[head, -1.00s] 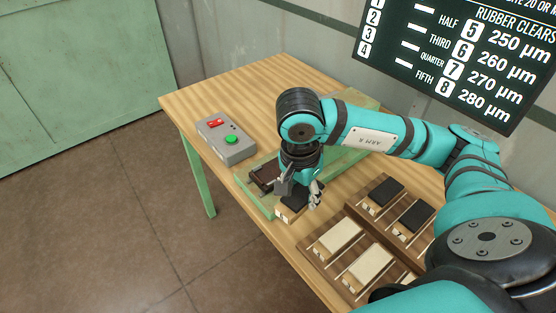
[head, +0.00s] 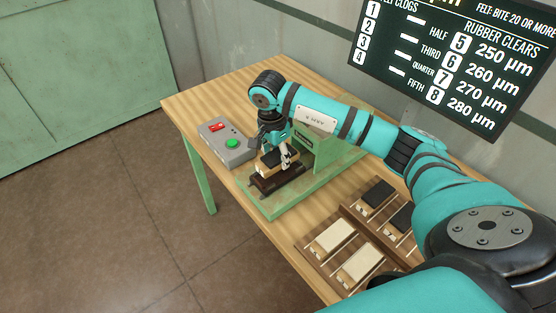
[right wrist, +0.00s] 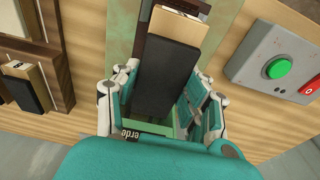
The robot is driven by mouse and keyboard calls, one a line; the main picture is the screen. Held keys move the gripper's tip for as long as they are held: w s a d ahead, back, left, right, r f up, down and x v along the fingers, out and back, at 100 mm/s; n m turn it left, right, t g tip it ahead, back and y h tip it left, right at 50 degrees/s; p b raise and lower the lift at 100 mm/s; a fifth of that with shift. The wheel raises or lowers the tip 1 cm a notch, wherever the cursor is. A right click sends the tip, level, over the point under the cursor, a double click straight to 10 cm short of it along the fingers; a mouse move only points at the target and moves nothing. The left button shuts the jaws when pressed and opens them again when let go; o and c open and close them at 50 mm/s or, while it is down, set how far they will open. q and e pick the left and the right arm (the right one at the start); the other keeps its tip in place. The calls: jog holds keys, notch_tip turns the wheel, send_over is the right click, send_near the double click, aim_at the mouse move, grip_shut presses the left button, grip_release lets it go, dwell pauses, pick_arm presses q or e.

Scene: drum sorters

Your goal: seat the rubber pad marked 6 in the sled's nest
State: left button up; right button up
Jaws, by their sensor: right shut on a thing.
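My right gripper (head: 277,151) is shut on a pad (head: 270,164) with a black rubber face and a pale wooden block. The pad also shows between the fingers in the right wrist view (right wrist: 166,72). I cannot read a number on it. The dark brown sled (head: 282,181) sits on the green machine base, just below the held pad. The pad is over the sled; I cannot tell whether it touches it. The nest is hidden by the pad and fingers. My left gripper is not in view.
A grey control box (head: 226,142) with a green button and red switch stands left of the sled. The green machine (head: 328,150) rises behind it. A wooden rack (head: 313,252) with black and cream pads lies at the right. A wall board lists rubber numbers.

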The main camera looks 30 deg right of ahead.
aim_at(277, 158)
notch_tip(277, 158, down, 2)
jog(key=shift+s+a+f+p, duration=0.1)
jog(key=shift+s+p, duration=0.05)
jog(key=shift+p, duration=0.45)
jog(key=shift+f, duration=0.3)
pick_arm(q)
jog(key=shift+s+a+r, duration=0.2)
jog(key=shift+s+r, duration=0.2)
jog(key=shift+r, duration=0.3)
pick_arm(e)
jog(key=shift+f, duration=0.1)
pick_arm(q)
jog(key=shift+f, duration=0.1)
pick_arm(e)
jog(key=shift+f+b, duration=0.2)
jog(key=shift+b, duration=0.1)
jog(key=o, duration=1.3)
jog(key=shift+r, duration=0.1)
jog(key=shift+c, duration=0.2)
